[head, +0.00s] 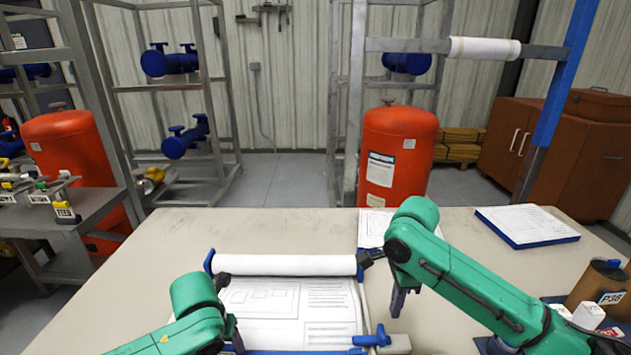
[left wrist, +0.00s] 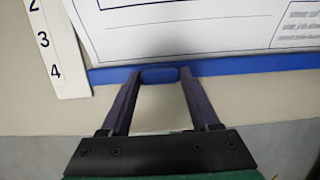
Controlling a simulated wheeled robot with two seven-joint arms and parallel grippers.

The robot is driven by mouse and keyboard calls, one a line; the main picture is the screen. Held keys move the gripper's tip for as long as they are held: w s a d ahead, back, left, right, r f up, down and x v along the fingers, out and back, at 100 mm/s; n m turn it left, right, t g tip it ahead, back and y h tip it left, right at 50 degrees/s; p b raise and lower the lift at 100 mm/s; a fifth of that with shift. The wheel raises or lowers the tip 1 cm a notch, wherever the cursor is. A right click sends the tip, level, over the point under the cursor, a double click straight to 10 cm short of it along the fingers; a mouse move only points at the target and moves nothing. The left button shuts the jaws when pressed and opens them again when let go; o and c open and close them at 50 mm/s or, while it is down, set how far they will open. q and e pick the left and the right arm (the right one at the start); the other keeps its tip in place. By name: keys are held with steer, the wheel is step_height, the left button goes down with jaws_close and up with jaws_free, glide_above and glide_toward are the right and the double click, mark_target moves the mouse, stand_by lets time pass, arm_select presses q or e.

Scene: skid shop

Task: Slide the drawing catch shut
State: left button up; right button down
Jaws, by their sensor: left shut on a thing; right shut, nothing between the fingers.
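The drawing (head: 282,298) lies on a blue-edged board on the bench, below a white paper roll. A blue catch (head: 372,337) with a raised knob sits on a pale block at the board's front right corner. My left gripper (left wrist: 160,80) is shut on a blue tab (left wrist: 159,74) at the board's front edge, with a finger at each end; in the head view it is mostly hidden by my arm. My right gripper (head: 398,302) is shut and empty, pointing down just right of the board, above and behind the catch and apart from it.
A numbered white scale (left wrist: 46,45) lies left of the board in the left wrist view. A blue-edged pad of sheets (head: 526,225) lies at the back right of the bench. A brown container (head: 597,285) and white blocks (head: 588,315) stand front right. The bench's left part is clear.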

arm_select(q)
steer(key=shift+s+f, duration=0.2)
arm_select(e)
steer(key=shift+r, duration=0.3)
arm_select(q)
steer(key=shift+w, duration=0.3)
steer(key=o, duration=1.3)
steer(key=shift+w+r, duration=0.1)
steer(key=shift+r, duration=4.1)
